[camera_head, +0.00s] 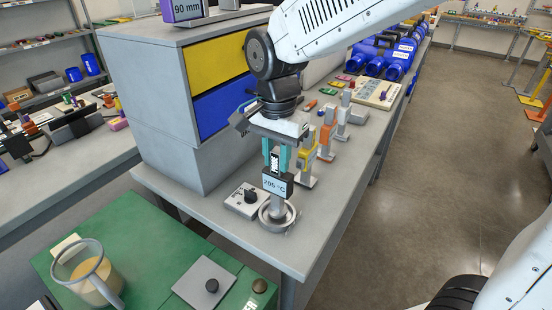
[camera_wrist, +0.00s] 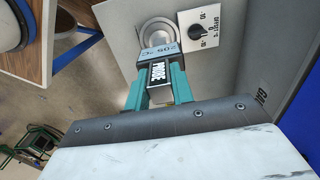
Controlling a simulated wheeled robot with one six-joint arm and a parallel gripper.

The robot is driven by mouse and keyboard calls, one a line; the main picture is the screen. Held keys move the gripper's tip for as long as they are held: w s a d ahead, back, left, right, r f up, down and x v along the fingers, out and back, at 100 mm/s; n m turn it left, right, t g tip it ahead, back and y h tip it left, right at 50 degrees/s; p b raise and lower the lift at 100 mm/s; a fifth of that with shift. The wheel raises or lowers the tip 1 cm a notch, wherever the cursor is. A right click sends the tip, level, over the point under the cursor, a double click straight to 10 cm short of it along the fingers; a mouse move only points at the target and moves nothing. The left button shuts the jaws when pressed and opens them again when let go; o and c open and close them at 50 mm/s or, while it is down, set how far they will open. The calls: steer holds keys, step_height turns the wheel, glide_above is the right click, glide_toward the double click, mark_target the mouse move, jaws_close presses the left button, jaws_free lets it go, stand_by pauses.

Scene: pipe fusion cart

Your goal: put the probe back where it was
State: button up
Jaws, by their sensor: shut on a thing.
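The probe (camera_head: 276,186) is a dark upright piece with a pale label reading 205 °C. In the wrist view the probe (camera_wrist: 158,72) carries the word PROBE and its label faces up the picture. My gripper (camera_head: 277,158) has its teal fingers on either side of it and is shut on it; the gripper also shows in the wrist view (camera_wrist: 157,90). The probe's lower end is at a round metal cup (camera_head: 290,222) near the cart's front corner; the cup also shows in the wrist view (camera_wrist: 160,24). Whether the probe touches the cup's floor is hidden.
A small box with a black knob (camera_head: 244,198) stands just left of the cup. Several upright tools with orange and yellow parts (camera_head: 325,142) stand behind on the grey bench. A drawer cabinet (camera_head: 150,95) stands left. A green table with a glass jug (camera_head: 90,275) is in front.

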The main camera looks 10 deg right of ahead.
steer(key=shift+f, duration=0.65)
steer(key=o, duration=0.9)
steer(key=shift+o, duration=0.2)
step_height(320, 180, up, 12)
steer(key=shift+r, duration=0.2)
steer(key=s+d+f+n, duration=0.3)
steer(key=s+d+n, duration=0.1)
steer(key=s+d, duration=0.4)
steer(key=s+d+f+n+t, duration=0.1)
steer(key=s+d+f+n, duration=0.2)
steer(key=s+d+n, duration=0.2)
steer(key=s+d, duration=0.3)
steer(key=s, duration=0.3)
steer(key=shift+s+f, duration=0.3)
